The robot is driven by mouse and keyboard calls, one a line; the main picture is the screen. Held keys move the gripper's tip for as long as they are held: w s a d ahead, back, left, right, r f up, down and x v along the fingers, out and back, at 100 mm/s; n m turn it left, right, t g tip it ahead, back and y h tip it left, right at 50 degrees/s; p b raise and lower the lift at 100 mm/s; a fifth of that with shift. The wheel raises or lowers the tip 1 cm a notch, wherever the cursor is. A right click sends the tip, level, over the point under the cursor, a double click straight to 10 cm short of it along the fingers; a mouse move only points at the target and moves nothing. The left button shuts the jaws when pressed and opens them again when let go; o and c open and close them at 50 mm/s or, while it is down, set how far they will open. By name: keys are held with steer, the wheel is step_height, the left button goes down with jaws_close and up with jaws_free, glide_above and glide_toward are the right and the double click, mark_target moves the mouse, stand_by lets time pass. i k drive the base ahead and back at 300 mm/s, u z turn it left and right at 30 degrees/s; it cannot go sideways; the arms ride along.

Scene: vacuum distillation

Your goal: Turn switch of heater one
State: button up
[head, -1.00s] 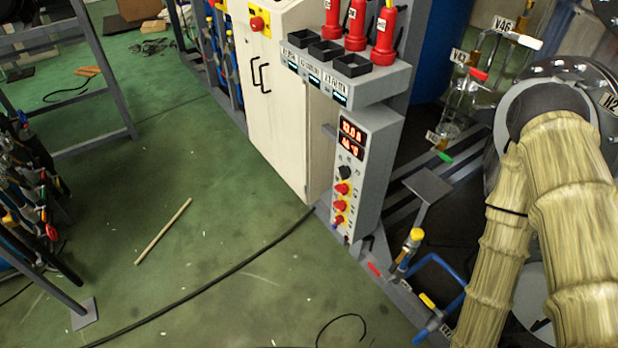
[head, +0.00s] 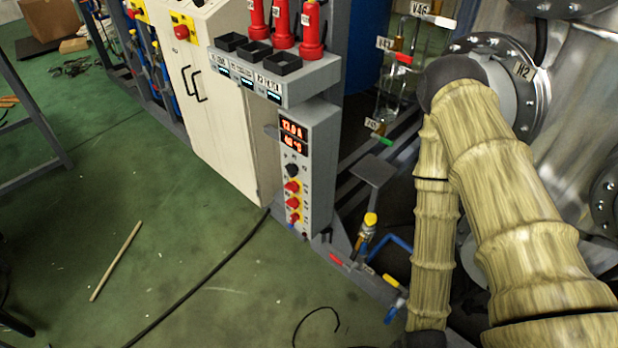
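A grey control box (head: 322,160) stands upright near the middle of the head view, with a red-lit display (head: 293,137) at its top. My gripper is not in view.
A grey shelf (head: 300,92) with red devices and black trays juts out above the box. A cream cabinet (head: 222,110) stands to its left. Thick yellowish wrapped pipes (head: 500,190) fill the right. A black cable (head: 210,270) crosses the open green floor (head: 150,190).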

mark_target(292, 187)
steer(key=u, duration=0.5)
steer(key=k, duration=0.6)
steer(key=u, duration=1.05)
steer(key=i, duration=1.05)
steer(key=z, duration=0.75)
